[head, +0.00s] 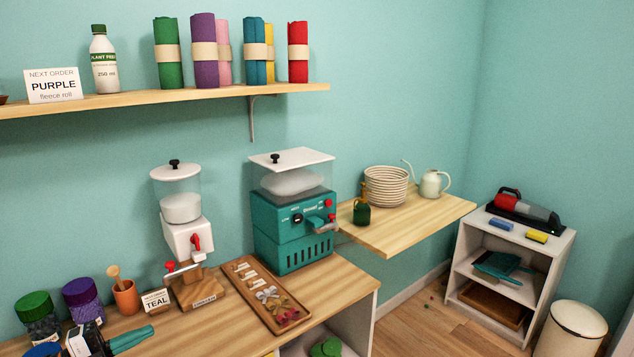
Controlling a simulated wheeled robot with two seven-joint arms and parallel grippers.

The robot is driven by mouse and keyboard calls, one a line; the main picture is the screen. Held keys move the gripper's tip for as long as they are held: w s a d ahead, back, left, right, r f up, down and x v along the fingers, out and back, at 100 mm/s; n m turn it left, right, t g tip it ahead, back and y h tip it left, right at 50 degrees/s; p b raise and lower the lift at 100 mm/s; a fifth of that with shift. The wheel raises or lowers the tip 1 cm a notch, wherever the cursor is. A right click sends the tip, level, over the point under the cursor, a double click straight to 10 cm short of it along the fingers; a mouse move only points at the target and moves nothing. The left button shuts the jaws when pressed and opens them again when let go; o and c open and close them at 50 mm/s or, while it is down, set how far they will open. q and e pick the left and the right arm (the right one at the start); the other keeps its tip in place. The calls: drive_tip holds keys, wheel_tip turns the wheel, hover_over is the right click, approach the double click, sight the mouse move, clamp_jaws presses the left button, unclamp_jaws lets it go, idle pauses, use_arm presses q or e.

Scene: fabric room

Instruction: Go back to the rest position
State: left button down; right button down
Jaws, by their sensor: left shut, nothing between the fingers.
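My left gripper (146,331) is at the bottom left, low over the front of the wooden counter (345,283). Its black and white body comes in from the lower left, and its teal fingers point right. The fingers are shut and hold nothing. My right gripper is not in view.
A shelf (210,94) with fabric rolls is above.

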use_arm(q)
drive_tip(key=s+d+f+n+t+y, duration=0.3)
drive_tip(key=d+f+n+t+y, duration=0.1)
drive_tip(key=d+f+n+y, duration=0.85)
drive_tip(key=s+f+n+g+y, duration=0.1)
drive_tip(key=s+f+n+g, duration=0.35)
drive_tip(key=s, duration=0.85)
drive_tip(key=s+f+n+g+y, duration=0.2)
drive_tip(key=s+n+g, duration=0.55)
drive_tip(key=s, duration=0.55)
wheel_tip(320, 180, down, 26)
drive_tip(key=g, duration=0.1)
drive_tip(key=s+a+f+g, duration=0.1)
drive_tip(key=s+a+f, duration=0.1)
drive_tip(key=s+f, duration=1.3)
drive_tip(key=shift+s+a+f+m, duration=0.25)
drive_tip(key=shift+s+a+m, duration=0.2)
drive_tip(key=shift+s, duration=0.75)
